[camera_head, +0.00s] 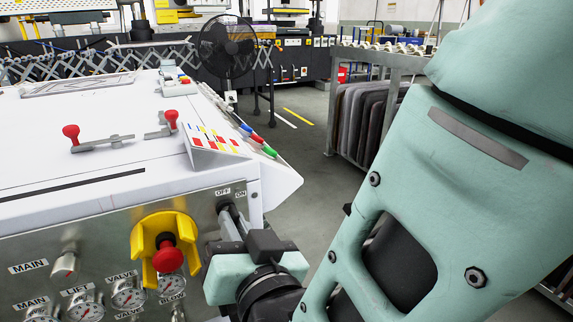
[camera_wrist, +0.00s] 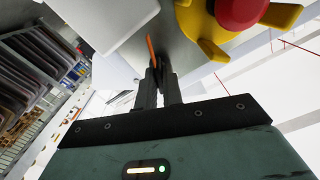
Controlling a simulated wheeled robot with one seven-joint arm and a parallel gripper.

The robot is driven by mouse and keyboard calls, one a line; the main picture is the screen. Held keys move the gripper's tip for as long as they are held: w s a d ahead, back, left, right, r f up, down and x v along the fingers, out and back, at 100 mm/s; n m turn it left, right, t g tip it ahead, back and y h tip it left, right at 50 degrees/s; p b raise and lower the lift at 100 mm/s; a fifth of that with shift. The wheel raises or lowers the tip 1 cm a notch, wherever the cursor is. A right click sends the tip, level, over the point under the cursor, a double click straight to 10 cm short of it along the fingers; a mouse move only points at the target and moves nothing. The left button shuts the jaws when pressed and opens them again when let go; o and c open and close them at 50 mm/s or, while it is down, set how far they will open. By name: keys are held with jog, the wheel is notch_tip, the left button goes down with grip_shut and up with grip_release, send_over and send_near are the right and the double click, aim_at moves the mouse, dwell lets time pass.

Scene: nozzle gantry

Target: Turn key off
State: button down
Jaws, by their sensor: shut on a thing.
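The key switch is on the front panel (camera_head: 112,234) of the white machine, below the OFF and ON labels (camera_head: 230,193). My gripper (camera_head: 232,218) reaches it from the lower right in the head view, its fingers at the panel. The fingers mostly hide the key there. In the wrist view my gripper (camera_wrist: 160,72) is shut on the key, of which only a small dark part shows at the fingertips. A thin orange strip (camera_wrist: 151,48) shows just beyond them. I cannot tell the key's exact turn angle.
A red knob (camera_head: 168,258) in a yellow guard (camera_head: 138,243) stands out just left of my fingers. Gauges (camera_head: 127,293) and valve knobs (camera_head: 65,264) sit lower left. Red-handled levers (camera_head: 71,133) are on the machine top. A fan (camera_head: 227,48) and a rack (camera_head: 365,112) stand behind.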

jog(key=shift+n+p, duration=0.75)
jog(key=shift+n, duration=1.45)
jog(key=c, duration=1.5)
grip_release()
jog(key=shift+c, duration=0.2)
